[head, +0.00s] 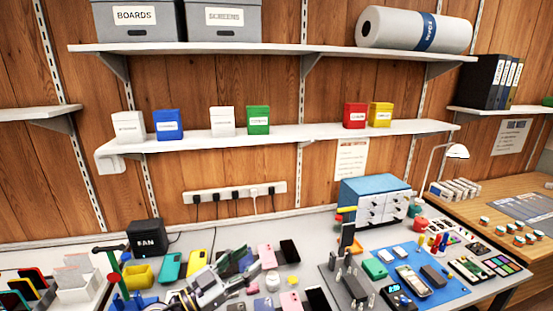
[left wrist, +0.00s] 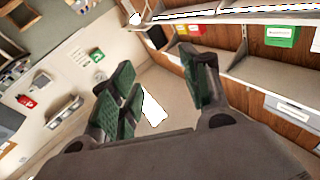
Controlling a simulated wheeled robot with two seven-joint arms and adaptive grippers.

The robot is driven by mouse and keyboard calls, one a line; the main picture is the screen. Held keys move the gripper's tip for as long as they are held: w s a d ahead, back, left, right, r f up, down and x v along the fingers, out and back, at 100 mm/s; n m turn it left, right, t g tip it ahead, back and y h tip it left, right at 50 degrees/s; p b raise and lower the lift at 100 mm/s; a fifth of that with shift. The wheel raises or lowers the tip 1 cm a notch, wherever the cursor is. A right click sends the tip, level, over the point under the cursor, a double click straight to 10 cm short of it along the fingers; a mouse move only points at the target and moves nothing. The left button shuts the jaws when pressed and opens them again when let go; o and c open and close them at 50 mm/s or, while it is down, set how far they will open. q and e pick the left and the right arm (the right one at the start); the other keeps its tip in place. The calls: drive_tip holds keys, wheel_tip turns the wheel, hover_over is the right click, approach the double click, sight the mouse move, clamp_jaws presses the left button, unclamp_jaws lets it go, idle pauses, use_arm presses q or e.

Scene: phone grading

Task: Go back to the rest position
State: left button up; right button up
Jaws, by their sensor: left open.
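My left gripper (head: 247,268) reaches in from the bottom of the head view, over the near part of the white workbench (head: 310,232), among several phones. Its jaws are apart with nothing between them. In the left wrist view the open left gripper (left wrist: 158,78) shows its green finger pads well apart and empty. Near it in the head view are a yellow phone (head: 196,263), a teal phone (head: 171,266) and a pink phone (head: 267,256). My right gripper is in neither view.
A blue mat (head: 455,292) with phones and tools lies at the right, beside a dark grey stand (head: 345,285). A blue drawer cabinet (head: 375,190) stands behind it. A black box labelled FAN (head: 146,238) is at the left. A shelf (head: 290,135) with small boxes hangs above.

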use_arm(q)
drive_tip(key=w+a+r+n+t+y, duration=0.2)
drive_tip(key=a+r+n+t+y, duration=0.1)
drive_tip(key=a+n+t+y, duration=0.65)
drive_tip(key=s+a+f+n+g+y, duration=0.3)
drive_tip(key=a+f+n+g+y, duration=0.3)
drive_tip(key=a+f+y, duration=0.4)
drive_tip(key=s+d+f+m+g+h, duration=0.25)
drive_tip(key=s+f+g, duration=0.35)
drive_tip(key=s+f, duration=0.3)
drive_tip(key=s+d+f+m+g+h, duration=0.2)
drive_tip(key=s+d+f+m+g, duration=0.1)
drive_tip(key=s+f+g, duration=0.55)
drive_tip(key=s+f, duration=0.2)
drive_tip(key=f, duration=1.4)
drive_tip(key=s+f, duration=0.2)
drive_tip(key=f, duration=1.4)
drive_tip(key=s+a+f, duration=0.2)
drive_tip(key=s+f, duration=0.8)
drive_tip(key=s, duration=0.1)
drive_tip(key=s+a+f, duration=0.2)
drive_tip(key=s+f, duration=0.7)
drive_tip(key=s, duration=0.2)
drive_tip(key=shift+s+a+f+g, duration=0.25)
drive_tip(key=shift+s+f+g, duration=0.05)
drive_tip(key=shift+s+f, duration=0.05)
